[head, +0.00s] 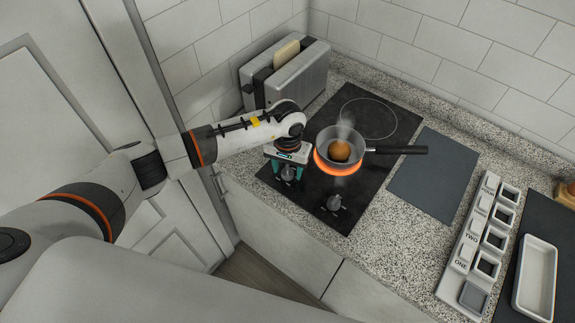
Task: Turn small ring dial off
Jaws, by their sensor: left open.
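A black cooktop (310,205) is set in the speckled counter. Its front ring (326,168) glows orange under a small pan (357,159) holding a round brown item (340,150). The back ring (368,101) looks larger and is dark. Two dials sit along the cooktop's front edge: a left dial (288,175) and a right dial (334,203). I cannot read which dial serves which ring. My left gripper (287,168) is open at the left dial, its fingers on either side of it; whether they touch is unclear. My right gripper is out of view.
A toaster (310,78) with bread stands behind my left arm. The pan's black handle (405,150) points right over a dark grey board (433,178). A white labelled rack (470,245) and a white tray (536,280) lie further right. Steam rises from the pan.

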